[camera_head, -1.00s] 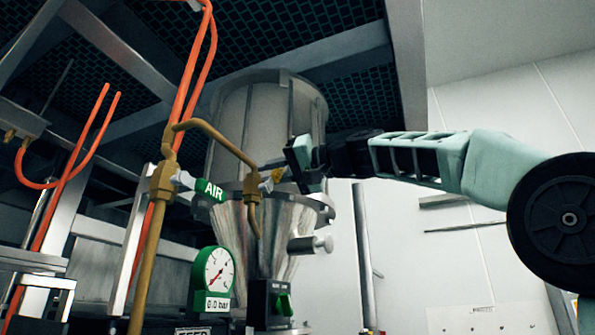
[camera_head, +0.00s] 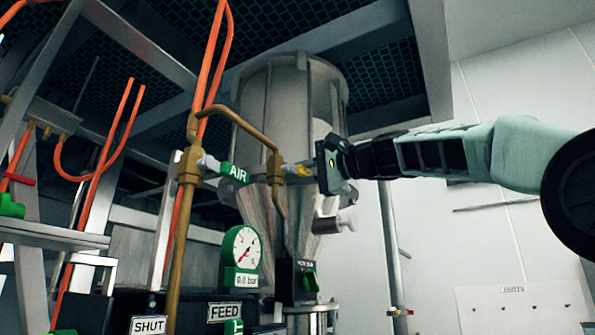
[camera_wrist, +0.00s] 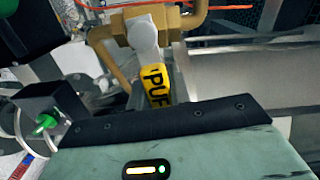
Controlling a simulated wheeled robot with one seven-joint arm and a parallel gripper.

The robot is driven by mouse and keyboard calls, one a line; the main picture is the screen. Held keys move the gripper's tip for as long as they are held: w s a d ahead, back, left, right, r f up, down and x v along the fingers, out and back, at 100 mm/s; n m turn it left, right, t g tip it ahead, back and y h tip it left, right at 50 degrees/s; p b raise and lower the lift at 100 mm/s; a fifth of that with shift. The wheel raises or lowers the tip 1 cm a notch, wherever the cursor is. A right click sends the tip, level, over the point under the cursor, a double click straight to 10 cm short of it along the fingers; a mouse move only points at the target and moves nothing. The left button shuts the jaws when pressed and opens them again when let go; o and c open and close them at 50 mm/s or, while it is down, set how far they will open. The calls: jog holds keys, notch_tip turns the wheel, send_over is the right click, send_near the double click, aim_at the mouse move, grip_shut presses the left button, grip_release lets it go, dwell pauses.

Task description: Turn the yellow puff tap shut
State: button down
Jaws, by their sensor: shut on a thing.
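The yellow puff tap (camera_head: 303,170) sits on a brass pipe fitting (camera_head: 276,168) in front of the steel hopper. In the wrist view its yellow handle (camera_wrist: 158,88) shows black letters "PUF", and its end is hidden behind my gripper's edge. My gripper (camera_head: 320,170) comes in from the right and is shut on the handle's outer end. The fingertips are mostly hidden in both views. In the head view the handle lies nearly level, pointing right.
A green AIR tap (camera_head: 236,173) lies just left on the same pipework. A gauge (camera_head: 241,247) reading 0.0 bar hangs below it. The steel hopper (camera_head: 290,100) stands close behind. Orange hoses (camera_head: 211,65) run at the left. A white wall is at the right.

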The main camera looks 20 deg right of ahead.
jog(key=shift+f+m, duration=0.35)
jog(key=shift+m, duration=0.45)
jog(key=c, duration=1.3)
grip_release()
jog(key=shift+f, duration=0.1)
jog(key=shift+d, duration=0.1)
jog(key=b+v, duration=0.6)
jog(key=v, duration=1.1)
jog(key=shift+s+d, duration=0.1)
jog(key=shift+s, duration=0.05)
